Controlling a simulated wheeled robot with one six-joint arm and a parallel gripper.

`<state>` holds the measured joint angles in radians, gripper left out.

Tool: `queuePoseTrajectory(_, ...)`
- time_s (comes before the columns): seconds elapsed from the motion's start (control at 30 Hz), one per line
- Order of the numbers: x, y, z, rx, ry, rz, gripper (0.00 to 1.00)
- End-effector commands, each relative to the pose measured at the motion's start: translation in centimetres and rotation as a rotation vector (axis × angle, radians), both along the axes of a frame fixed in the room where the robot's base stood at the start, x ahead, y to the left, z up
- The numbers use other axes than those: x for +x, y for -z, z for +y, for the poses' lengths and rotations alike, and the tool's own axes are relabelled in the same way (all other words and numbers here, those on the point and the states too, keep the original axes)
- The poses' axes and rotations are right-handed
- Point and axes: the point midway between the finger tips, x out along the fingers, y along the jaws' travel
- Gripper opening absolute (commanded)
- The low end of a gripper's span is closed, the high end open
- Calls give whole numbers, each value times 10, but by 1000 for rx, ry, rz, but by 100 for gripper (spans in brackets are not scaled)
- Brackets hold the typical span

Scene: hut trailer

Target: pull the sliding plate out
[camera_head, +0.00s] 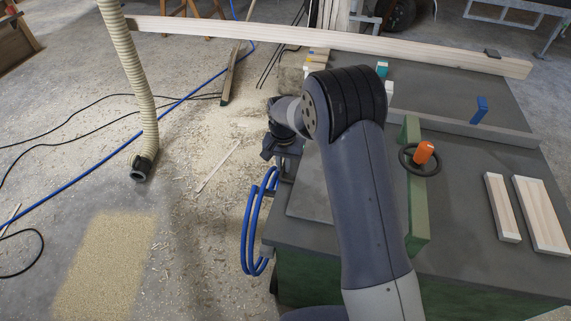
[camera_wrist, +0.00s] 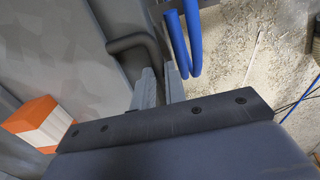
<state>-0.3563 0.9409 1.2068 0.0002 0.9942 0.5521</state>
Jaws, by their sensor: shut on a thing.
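The sliding plate (camera_head: 309,188) appears as a flat, lighter grey plate at the left edge of the dark green machine table (camera_head: 460,225). My arm covers part of it. In the wrist view a pale grey surface (camera_wrist: 55,45) fills the upper left, with a dark rounded bar (camera_wrist: 132,44) along its edge, which looks like a handle. My gripper (camera_wrist: 160,82) is shut on this bar, its two grey fingers reaching it from below in the picture. In the head view my gripper (camera_head: 284,165) is at the table's left edge, and its grip is mostly hidden there.
Blue hoses (camera_head: 252,225) hang beside the table's left edge, close to my fingers. A green fence (camera_head: 416,215) and handwheel (camera_head: 408,163) stand right of my arm. A long beam (camera_head: 250,31) crosses behind. A hose (camera_head: 126,60) hangs at left over sawdust-strewn, mostly open floor.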

Motion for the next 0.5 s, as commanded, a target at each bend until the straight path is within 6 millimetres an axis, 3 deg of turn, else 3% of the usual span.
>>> queuePoseTrajectory(0.07, 1, -1, 0, 2, 2, -2, 0)
queuePoseTrajectory(0.1, 1, -1, 0, 1, 2, -2, 15)
queuePoseTrajectory(0.33, 0, 0, 0, 1, 1, -1, 34)
queuePoseTrajectory(0.5, 0, 0, -1, 0, 1, -1, 34)
